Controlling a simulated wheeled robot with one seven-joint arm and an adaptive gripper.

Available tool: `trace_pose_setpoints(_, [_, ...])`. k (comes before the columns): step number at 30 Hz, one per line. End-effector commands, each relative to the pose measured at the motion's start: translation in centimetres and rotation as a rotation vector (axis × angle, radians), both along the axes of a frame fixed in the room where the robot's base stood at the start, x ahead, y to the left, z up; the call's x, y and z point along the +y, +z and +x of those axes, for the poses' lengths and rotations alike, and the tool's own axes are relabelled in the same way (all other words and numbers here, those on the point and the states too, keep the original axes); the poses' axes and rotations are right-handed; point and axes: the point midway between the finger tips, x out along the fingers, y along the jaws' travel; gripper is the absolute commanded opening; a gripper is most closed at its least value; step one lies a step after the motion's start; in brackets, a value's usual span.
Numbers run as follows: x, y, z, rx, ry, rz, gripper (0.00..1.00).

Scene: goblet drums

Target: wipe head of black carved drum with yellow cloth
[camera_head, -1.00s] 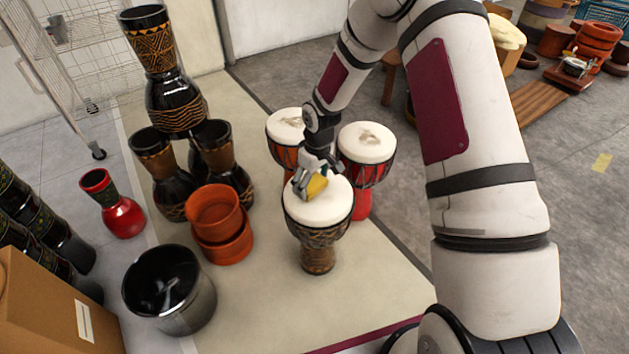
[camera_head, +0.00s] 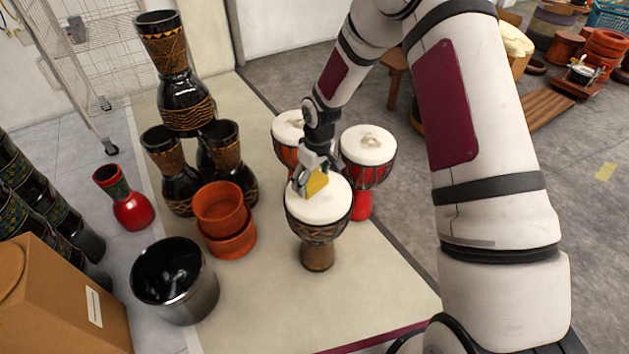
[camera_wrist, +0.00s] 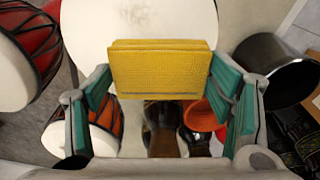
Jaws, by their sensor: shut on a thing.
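The black carved drum (camera_head: 318,232) stands upright on the mat, with a white head on top and a dark carved body. My gripper (camera_head: 313,182) is over the far left part of that head, pointing down. It is shut on the folded yellow cloth (camera_head: 315,184). In the wrist view the cloth (camera_wrist: 160,70) sits between the two teal-padded fingers, with the white drum head (camera_wrist: 90,30) behind it. The cloth looks to be at the head's surface, but I cannot tell for certain whether it touches. The part of the head under the cloth is hidden.
Two red drums with smudged heads stand close behind: one right (camera_head: 368,147), one left (camera_head: 288,128). Stacked black drums (camera_head: 180,105), terracotta pots (camera_head: 222,215) and a dark metal pot (camera_head: 177,280) are left. The mat (camera_head: 385,285) is clear at front right.

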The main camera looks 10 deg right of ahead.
Motion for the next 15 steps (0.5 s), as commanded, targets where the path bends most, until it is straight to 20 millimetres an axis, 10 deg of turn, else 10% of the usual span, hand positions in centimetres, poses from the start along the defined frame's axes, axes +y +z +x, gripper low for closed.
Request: trace_pose_setpoints(15, [0.9, 4.1, 0.2, 0.000, 0.001, 0.000, 0.52])
